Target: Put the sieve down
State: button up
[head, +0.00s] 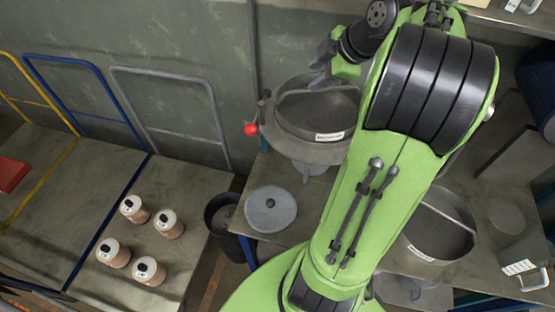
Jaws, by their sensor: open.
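A round grey sieve-like pan (318,112) with a small white label and a bar across its top sits in a round grey machine at the back of the table. My gripper (321,66) is open just above the pan's far rim. I cannot tell whether it touches the rim or the bar. A second round grey pan with a bar (440,222) stands on the table to the right, partly hidden by my arm. I cannot tell which of the two is the task's sieve.
A grey round lid (270,209) lies on the table's left part, near a dark bucket (222,212). A red knob (251,129) juts from the machine. Several pinkish jars (149,271) stand on the left bench. A grey container (524,258) stands at the right.

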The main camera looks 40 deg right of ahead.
jog(key=s+a+r+m+g, duration=0.1)
jog(key=s+a+m, duration=0.15)
jog(key=a, duration=0.75)
jog(key=s+a+m, duration=0.1)
jog(key=a+m, duration=0.2)
jog(key=a, duration=0.8)
jog(key=s+a+f+m, duration=0.2)
jog(key=s+m, duration=0.1)
jog(key=s, duration=0.2)
jog(key=s+a+f+m+h, duration=0.1)
jog(key=s+a+f+m, duration=0.1)
jog(key=s, duration=0.4)
jog(key=shift+s+a+m+g, duration=0.2)
jog(key=shift+s+m+g, duration=0.1)
jog(key=shift+m, duration=0.25)
